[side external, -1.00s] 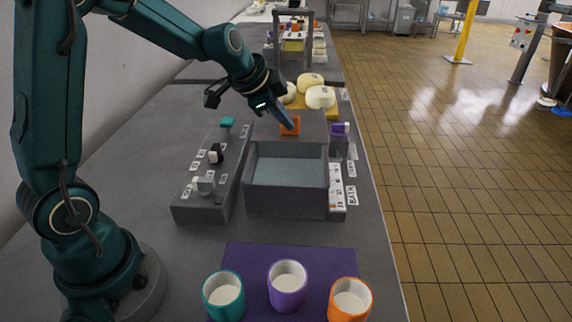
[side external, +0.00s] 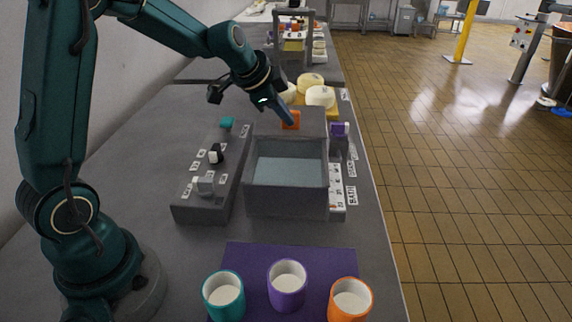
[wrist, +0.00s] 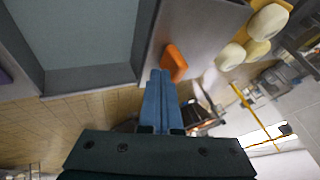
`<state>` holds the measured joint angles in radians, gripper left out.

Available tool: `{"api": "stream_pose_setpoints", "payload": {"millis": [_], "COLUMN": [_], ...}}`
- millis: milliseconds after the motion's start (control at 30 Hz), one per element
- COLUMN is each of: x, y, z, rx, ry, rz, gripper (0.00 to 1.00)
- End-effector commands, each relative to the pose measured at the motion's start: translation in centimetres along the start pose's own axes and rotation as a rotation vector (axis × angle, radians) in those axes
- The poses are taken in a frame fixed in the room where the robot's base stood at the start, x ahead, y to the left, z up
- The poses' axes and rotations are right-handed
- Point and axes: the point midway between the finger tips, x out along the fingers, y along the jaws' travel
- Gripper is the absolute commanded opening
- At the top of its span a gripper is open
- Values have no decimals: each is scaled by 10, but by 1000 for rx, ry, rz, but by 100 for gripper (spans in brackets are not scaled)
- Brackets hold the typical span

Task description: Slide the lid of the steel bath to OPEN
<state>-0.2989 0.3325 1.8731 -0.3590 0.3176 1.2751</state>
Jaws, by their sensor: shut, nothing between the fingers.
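The steel bath (side external: 287,205) is a grey open-topped box in the middle of the bench, and its pale blue-grey inside shows. Its grey lid (side external: 314,122) lies slid back at the far end, away from the cups. The bath's rim (wrist: 95,80) and the lid (wrist: 200,25) also show in the wrist view. The lid has an orange handle (side external: 290,115), also seen in the wrist view (wrist: 175,62). My gripper (side external: 289,123) is shut and empty. Its blue fingertips (wrist: 159,76) are at the handle's bath-facing side, touching or very close; I cannot tell which.
A grey control box (side external: 204,208) with several knobs stands left of the bath. Pale cheeses (side external: 320,96) lie behind the lid. Teal, purple and orange cups (side external: 287,292) stand in front on a purple mat (side external: 250,255).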

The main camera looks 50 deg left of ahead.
Motion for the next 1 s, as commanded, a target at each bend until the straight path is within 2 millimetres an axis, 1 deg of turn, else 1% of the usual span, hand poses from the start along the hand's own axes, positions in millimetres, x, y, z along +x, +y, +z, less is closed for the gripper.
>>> {"api": "stream_pose_setpoints", "payload": {"millis": [167, 200, 500, 700, 867, 967, 1000], "x": [-18, -27, -81, -106, -118, -133, -140], "y": [32, 28, 28, 28, 31, 38, 46], "z": [-2, -2, -2, -1, -5, -14, -16], "rx": [8, 5, 5, 4, 15, 49, 68], "ry": [3, 6, 4, 3, 12, 50, 64], "rz": [15, 8, 9, 12, 12, -5, -7], "gripper": [0, 0, 0, 0, 0, 0, 0]}}
